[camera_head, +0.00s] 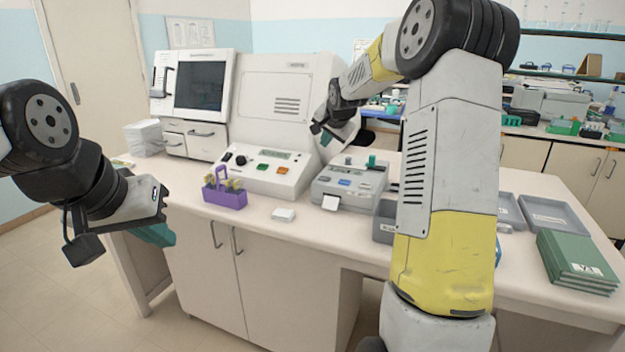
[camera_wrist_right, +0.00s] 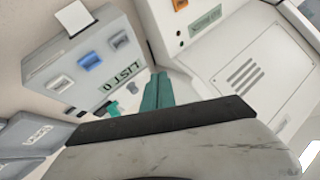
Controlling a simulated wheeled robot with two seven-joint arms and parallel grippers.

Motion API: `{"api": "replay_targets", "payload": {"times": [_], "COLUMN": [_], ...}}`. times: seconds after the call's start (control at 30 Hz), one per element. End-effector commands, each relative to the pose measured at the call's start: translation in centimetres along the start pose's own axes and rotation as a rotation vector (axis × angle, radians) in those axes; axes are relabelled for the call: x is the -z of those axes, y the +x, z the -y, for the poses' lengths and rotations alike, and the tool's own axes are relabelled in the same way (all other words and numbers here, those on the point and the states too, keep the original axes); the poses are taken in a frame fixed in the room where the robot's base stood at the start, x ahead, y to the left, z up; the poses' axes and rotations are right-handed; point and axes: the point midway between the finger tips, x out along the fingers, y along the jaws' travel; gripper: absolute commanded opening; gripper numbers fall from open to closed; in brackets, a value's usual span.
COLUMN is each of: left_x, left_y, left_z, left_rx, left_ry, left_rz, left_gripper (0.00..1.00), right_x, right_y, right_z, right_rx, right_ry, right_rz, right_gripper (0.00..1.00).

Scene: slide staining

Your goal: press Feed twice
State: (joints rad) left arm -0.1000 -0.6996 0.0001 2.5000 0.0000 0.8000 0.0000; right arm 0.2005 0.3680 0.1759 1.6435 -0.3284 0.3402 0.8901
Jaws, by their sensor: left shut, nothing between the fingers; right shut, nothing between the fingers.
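A small grey printer (camera_head: 340,192) with a paper slip at its front stands on the bench. It has a row of keys, the middle one blue (camera_head: 344,182); the key labels are too small to read, so I cannot tell which is Feed. My left gripper (camera_head: 158,234) is shut and empty, off the bench's left front.
A white machine (camera_head: 270,170) with orange and green buttons stands left of the printer. A purple rack (camera_head: 226,196) and a small white block (camera_head: 283,214) are in front of it. Grey trays (camera_head: 556,215) and green books (camera_head: 577,262) lie at the right.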

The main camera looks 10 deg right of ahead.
Motion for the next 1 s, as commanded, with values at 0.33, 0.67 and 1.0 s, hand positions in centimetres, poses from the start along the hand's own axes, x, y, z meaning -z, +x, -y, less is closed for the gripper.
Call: {"api": "replay_targets", "payload": {"times": [0.33, 0.67, 1.0], "left_x": [0.0, 0.0, 0.0], "left_y": [0.0, 0.0, 0.0], "left_z": [0.0, 0.0, 0.0], "left_rx": [0.000, 0.000, 0.000], "left_ry": [0.000, 0.000, 0.000], "left_rz": [0.000, 0.000, 0.000], "left_gripper": [0.00, 0.00, 0.00], "right_x": [-1.9, -4.0, -4.5], "right_y": [2.5, 5.4, 6.1], "right_z": [-1.9, -3.9, -4.5], "right_rx": [-0.004, -0.002, -0.001], "right_ry": [-0.001, -0.001, 0.000], "right_rz": [0.004, 0.004, 0.001], "right_gripper": [0.00, 0.00, 0.00]}}
